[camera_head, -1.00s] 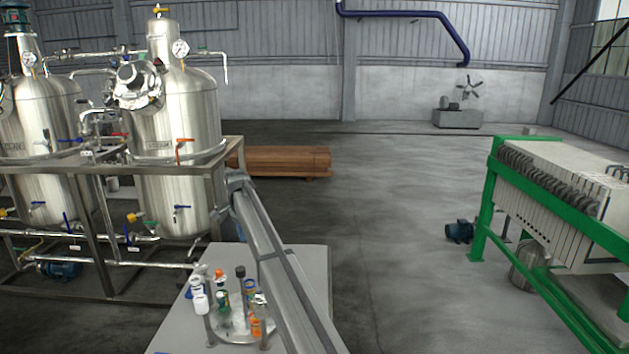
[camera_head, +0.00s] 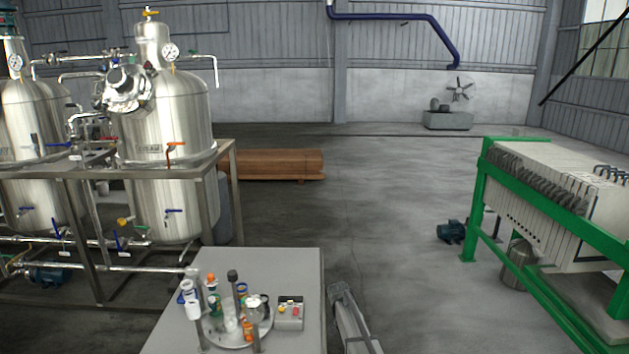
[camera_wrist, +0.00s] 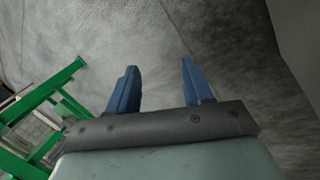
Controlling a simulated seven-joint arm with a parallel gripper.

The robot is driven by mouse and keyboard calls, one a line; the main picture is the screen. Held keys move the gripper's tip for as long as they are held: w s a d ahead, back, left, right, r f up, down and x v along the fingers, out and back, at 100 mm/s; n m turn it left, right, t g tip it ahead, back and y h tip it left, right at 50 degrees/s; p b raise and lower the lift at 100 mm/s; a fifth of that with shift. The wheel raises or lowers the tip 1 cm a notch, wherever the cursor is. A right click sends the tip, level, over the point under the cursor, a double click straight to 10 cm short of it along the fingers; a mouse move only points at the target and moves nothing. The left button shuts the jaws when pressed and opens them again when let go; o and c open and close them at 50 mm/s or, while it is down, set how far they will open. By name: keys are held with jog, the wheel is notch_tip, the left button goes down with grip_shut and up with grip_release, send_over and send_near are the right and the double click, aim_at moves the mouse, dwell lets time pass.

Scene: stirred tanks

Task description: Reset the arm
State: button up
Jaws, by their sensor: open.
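My gripper (camera_wrist: 158,80) shows in the wrist view with its two blue fingers apart and nothing between them. Beyond the fingers is the bare grey concrete floor (camera_wrist: 225,50). In the head view a grey link of my arm (camera_head: 352,322) shows at the bottom, just right of the table. My gripper itself is out of the head view.
A grey table (camera_head: 296,263) carries a round tray with several bottles and a small box with coloured buttons (camera_head: 290,313). Steel tanks (camera_head: 165,115) stand in a frame at left. A green-framed filter press (camera_head: 545,190) stands at right.

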jog(key=s+d+f+n+g, duration=0.1)
jog(key=s+f, duration=0.4)
jog(key=s, duration=0.4)
jog(key=s+d+f+n+y, duration=0.1)
jog(key=s+f, duration=0.4)
jog(key=s, duration=0.4)
jog(key=s+d+f+n+g, duration=0.1)
jog(key=s+d+f, duration=0.1)
jog(key=s+f, duration=0.5)
jog(key=s+a+f+n+g+y, duration=0.1)
jog(key=s+n+g+y, duration=0.1)
jog(key=s, duration=3.2)
jog(key=shift+s+a+g+y, duration=0.25)
jog(key=shift+g+y, duration=0.15)
jog(key=shift+w+f, duration=0.1)
jog(key=shift+w, duration=0.05)
